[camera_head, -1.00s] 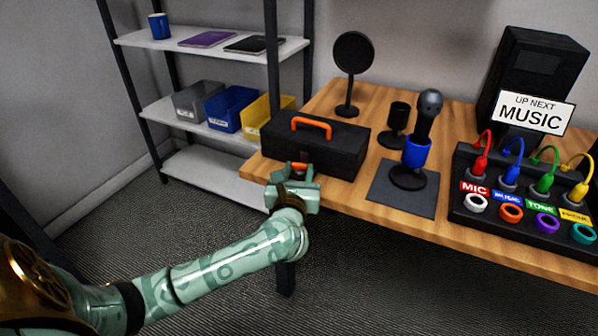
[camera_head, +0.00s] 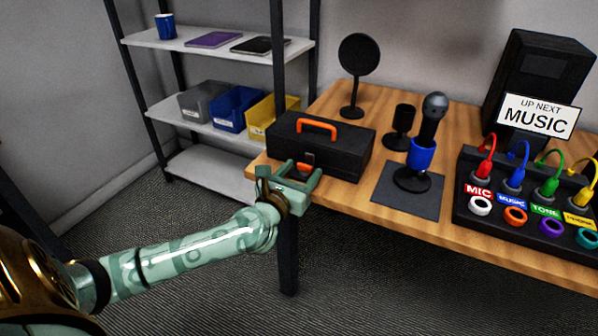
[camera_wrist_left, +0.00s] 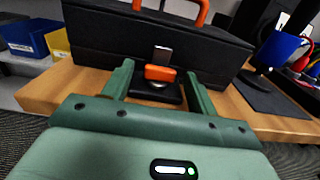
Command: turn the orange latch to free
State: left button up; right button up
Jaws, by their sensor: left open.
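The orange latch (camera_wrist_left: 160,73) is on the front of a black toolbox (camera_head: 345,149) with an orange top handle (camera_head: 317,124). In the left wrist view the latch lies crosswise below a grey metal tab (camera_wrist_left: 162,54), on a dark plate. The latch also shows small in the head view (camera_head: 309,159). My left gripper (camera_head: 301,176) is open at the table's front edge. In the left wrist view its two green fingers (camera_wrist_left: 157,80) stand either side of the latch, with gaps between. I cannot tell whether the fingertips reach the latch's depth. My right gripper is not in view.
A microphone with a blue band (camera_head: 421,154) stands on a dark mat (camera_head: 407,204) to the right. A black panel with coloured cables (camera_head: 467,205) is farther right. A shelf with bins (camera_head: 237,107) stands at the left. Bare table lies between toolbox and mat.

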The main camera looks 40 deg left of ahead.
pick_arm(q)
jog(key=p+v, duration=0.4)
jog(key=v, duration=1.2)
jog(key=shift+s+p, duration=0.2)
jog(key=shift+p, duration=0.2)
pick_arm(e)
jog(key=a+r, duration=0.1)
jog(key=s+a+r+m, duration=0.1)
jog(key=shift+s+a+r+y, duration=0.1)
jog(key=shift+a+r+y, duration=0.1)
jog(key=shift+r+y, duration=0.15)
